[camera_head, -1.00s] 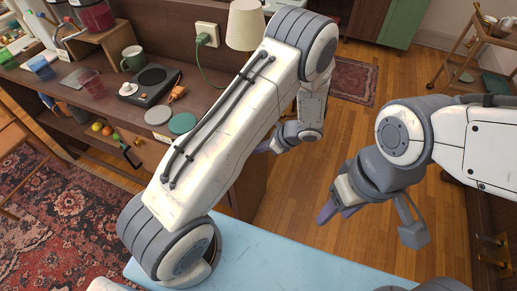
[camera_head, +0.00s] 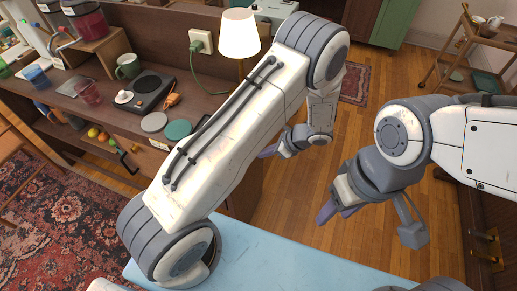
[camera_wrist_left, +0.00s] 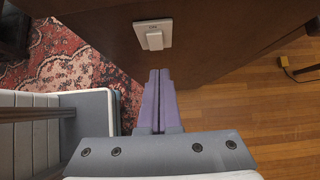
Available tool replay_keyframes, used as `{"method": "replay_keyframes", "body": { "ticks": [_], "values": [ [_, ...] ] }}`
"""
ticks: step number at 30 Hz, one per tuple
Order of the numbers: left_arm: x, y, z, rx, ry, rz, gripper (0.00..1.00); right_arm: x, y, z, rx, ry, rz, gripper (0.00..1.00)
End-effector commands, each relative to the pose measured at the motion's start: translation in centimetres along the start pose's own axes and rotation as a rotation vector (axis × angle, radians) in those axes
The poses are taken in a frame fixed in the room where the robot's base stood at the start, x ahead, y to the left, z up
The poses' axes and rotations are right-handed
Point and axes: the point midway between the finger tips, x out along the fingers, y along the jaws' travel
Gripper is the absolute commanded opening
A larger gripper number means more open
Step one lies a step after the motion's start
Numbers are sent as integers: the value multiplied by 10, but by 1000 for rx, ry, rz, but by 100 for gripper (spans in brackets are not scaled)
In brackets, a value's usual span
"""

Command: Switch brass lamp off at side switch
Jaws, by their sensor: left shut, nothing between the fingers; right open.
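The brass lamp stands on the wooden counter in the head view; its shade (camera_head: 239,34) glows bright and its thin stem (camera_head: 241,70) is partly hidden by my left arm. A white side switch (camera_wrist_left: 152,36) with a rocker sits on the wooden panel in the left wrist view. My left gripper (camera_wrist_left: 159,73) is shut and empty, its purple fingertips just below the switch in that picture, apart from it. In the head view my left gripper (camera_head: 267,152) is beside the counter's end. My right gripper (camera_head: 325,213) is open and empty over the floor.
A pale blue surface (camera_head: 270,262) lies in front.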

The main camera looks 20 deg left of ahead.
Motion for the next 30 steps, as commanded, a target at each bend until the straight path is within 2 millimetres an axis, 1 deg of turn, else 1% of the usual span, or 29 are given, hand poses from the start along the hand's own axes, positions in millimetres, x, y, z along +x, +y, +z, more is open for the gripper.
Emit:
{"method": "replay_keyframes", "body": {
  "ticks": [1,6,9,12,18,30],
  "values": [
    [-15,-2,1,-3,1,-8,0,1,0,0,0,0,0,50],
    [-54,-1,3,-1,3,-7,0,4,0,0,0,0,0,50],
    [-72,-1,4,-1,2,-5,0,4,0,0,0,0,0,50],
    [-86,-1,5,-1,2,-5,0,5,0,0,0,0,0,50],
    [-98,0,6,1,1,-2,0,5,0,0,0,0,0,50],
    [-98,0,7,1,0,-1,0,5,0,0,0,0,0,50]
  ]
}}
